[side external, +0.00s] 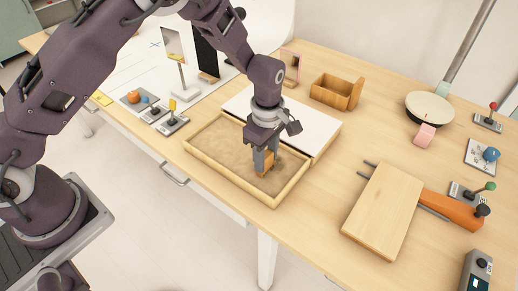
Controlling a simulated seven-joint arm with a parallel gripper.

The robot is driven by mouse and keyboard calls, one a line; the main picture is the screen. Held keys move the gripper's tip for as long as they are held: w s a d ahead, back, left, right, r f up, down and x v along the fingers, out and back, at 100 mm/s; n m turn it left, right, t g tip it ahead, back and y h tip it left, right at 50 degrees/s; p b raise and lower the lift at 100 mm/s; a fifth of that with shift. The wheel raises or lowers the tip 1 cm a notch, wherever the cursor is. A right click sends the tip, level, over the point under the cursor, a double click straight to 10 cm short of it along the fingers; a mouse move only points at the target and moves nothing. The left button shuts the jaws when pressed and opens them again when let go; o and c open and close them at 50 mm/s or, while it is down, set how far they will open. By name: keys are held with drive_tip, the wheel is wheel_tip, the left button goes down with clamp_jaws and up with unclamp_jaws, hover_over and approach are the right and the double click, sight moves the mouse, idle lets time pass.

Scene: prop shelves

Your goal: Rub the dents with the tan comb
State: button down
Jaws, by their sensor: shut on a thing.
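A shallow wooden tray (228,183) of brown sand (219,141) sits at the table's front edge, left of the middle in the side external view. My gripper (265,157) points down over the right part of the sand. It is shut on the tan comb (268,163), a small tan piece low between the fingers. The comb is at or just above the sand; I cannot tell whether it touches. Its lower edge is hard to make out. The sand looks slightly uneven, but no separate dents can be told, and my gripper hides part of it.
A white panel (310,128) lies right behind the tray. An open wooden box (335,92) stands beyond it. A wooden board (385,208) with an orange tool (452,208) is at right. Levers, a round drum (430,108) and a mirror stand (176,60) are farther off.

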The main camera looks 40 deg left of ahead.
drive_tip(key=shift+d, duration=1.95)
drive_tip(key=shift+w+d, duration=0.1)
drive_tip(key=shift+d, duration=0.2)
drive_tip(key=shift+w, duration=0.4)
drive_tip(key=shift+w+a, duration=0.15)
drive_tip(key=shift+w, duration=0.1)
drive_tip(key=shift+a, duration=3.45)
drive_tip(key=shift+w+a, duration=0.15)
drive_tip(key=shift+w, duration=0.4)
drive_tip(key=shift+w+d, duration=0.2)
drive_tip(key=shift+d, duration=3.5)
wheel_tip(320, 180, up, 8)
drive_tip(key=shift+r, duration=0.1)
